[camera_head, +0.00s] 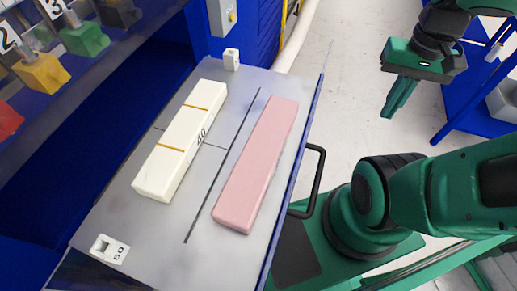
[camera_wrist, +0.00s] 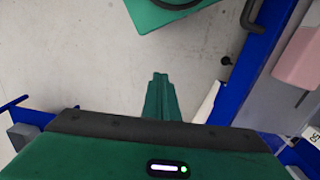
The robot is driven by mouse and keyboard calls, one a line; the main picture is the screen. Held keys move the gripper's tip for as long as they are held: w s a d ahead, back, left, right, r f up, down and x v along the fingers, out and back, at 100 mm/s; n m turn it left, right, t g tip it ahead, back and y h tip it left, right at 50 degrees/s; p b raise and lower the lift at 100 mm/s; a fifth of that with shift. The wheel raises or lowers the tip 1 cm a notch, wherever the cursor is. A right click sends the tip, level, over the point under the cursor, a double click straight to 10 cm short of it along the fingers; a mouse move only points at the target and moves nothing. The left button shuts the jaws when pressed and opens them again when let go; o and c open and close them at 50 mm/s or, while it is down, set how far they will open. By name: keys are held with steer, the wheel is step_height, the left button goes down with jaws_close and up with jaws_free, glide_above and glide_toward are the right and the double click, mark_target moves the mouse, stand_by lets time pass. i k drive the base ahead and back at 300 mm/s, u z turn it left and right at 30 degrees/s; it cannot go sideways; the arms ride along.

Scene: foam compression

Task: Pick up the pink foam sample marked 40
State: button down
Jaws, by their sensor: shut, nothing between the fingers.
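The pink foam block (camera_head: 257,165) lies flat on the right side of a grey tray (camera_head: 205,235); I can read no number on it. Part of it shows at the right edge of the wrist view (camera_wrist: 299,58). A cream foam block (camera_head: 178,143) with orange lines lies left of it, across a dark slot. My gripper (camera_head: 389,110) is shut and empty, well to the right of the tray, above the floor. Its closed fingers also show in the wrist view (camera_wrist: 160,82).
Small white tags stand on the tray, one at the back (camera_head: 231,60) and one marked 50 (camera_head: 110,249) at the front left. A black handle (camera_head: 314,180) sticks out from the tray's right side. Coloured blocks (camera_head: 85,38) sit on a shelf at upper left.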

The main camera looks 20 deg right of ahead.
mark_target(237, 206)
steer(key=u, duration=0.5)
steer(key=k, duration=1.05)
steer(key=u, duration=0.1)
